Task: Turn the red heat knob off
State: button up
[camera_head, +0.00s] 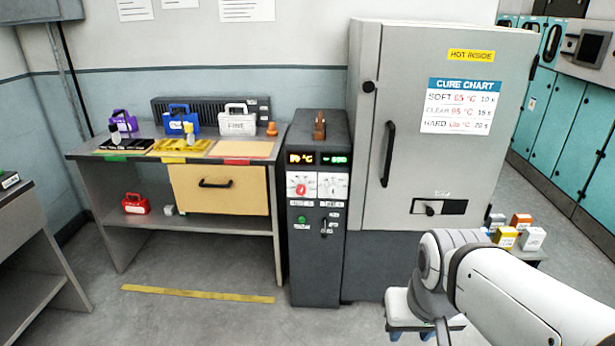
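The red heat knob (302,188) is on the left white dial plate on the front of a dark control cabinet (318,265). Its exact pointer setting is too small to read. Above it, a lit orange display (300,158) shows a number in °C, and a green display (334,159) sits beside it. A second, pale knob (332,188) is on the right dial plate. My white arm reaches in from the lower right, well apart from the cabinet. My gripper's fingers are not clearly visible.
A grey oven (400,150) with a shut door and a cure chart (458,106) stands right of the cabinet. A bench (95,152) with a yellow drawer (222,190) and coloured cases stands left. Small boxes (520,222) sit at the right. Floor in front is clear.

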aim_at(301, 190)
jog(key=z, duration=0.05)
jog(key=i, duration=1)
jog(key=u, duration=0.05)
